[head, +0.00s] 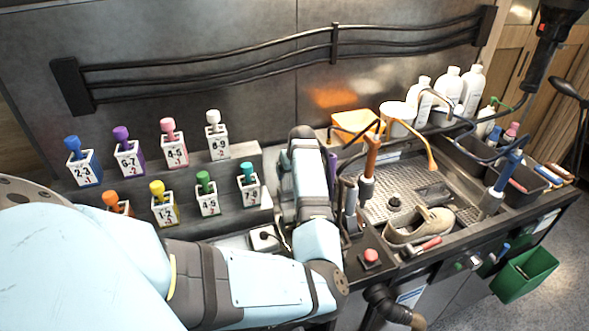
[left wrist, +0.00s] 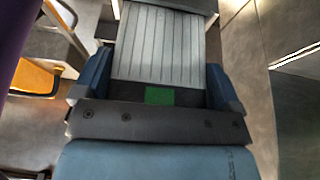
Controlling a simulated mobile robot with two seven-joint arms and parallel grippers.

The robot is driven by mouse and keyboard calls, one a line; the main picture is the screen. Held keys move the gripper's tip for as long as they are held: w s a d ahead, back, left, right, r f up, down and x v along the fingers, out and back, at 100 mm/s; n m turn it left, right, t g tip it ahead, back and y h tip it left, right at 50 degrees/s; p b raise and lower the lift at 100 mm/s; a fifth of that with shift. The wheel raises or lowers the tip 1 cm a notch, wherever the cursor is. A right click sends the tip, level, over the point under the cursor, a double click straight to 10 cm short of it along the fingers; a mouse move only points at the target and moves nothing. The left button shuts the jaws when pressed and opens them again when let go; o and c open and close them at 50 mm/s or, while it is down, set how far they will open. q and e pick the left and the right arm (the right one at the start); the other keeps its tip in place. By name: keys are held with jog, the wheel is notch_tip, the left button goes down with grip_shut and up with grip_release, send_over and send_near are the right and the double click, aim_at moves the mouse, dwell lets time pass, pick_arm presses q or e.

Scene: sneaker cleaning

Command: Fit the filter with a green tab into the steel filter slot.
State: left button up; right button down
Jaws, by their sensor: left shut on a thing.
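The filter (left wrist: 158,45) is a pale grey ribbed panel with a dark edge and a green tab (left wrist: 159,96), seen in the left wrist view. My left gripper (left wrist: 160,78) is shut on it, with a blue finger at each side. A grey edge (left wrist: 185,4) crosses the far end of the filter; I cannot tell whether it is the steel filter slot or whether they touch. In the head view my left arm hides the filter and its fingers near the back wall. My right gripper is in neither view.
Several numbered bottles, one with a purple cap (head: 121,133), stand on a stepped rack left of my arm. To the right are the sink grate (head: 400,185), a beige shoe (head: 420,226), brushes, white bottles (head: 447,84) and an orange container (head: 352,122).

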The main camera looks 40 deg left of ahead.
pick_arm(q)
jog(key=shift+f, duration=0.55)
jog(key=shift+f+b, duration=0.35)
jog(key=shift+f, duration=0.5)
jog(key=o, duration=0.6)
jog(key=b+v, duration=0.1)
jog(key=v, duration=1.3)
jog(key=shift+b, duration=0.3)
jog(key=shift+w, duration=0.1)
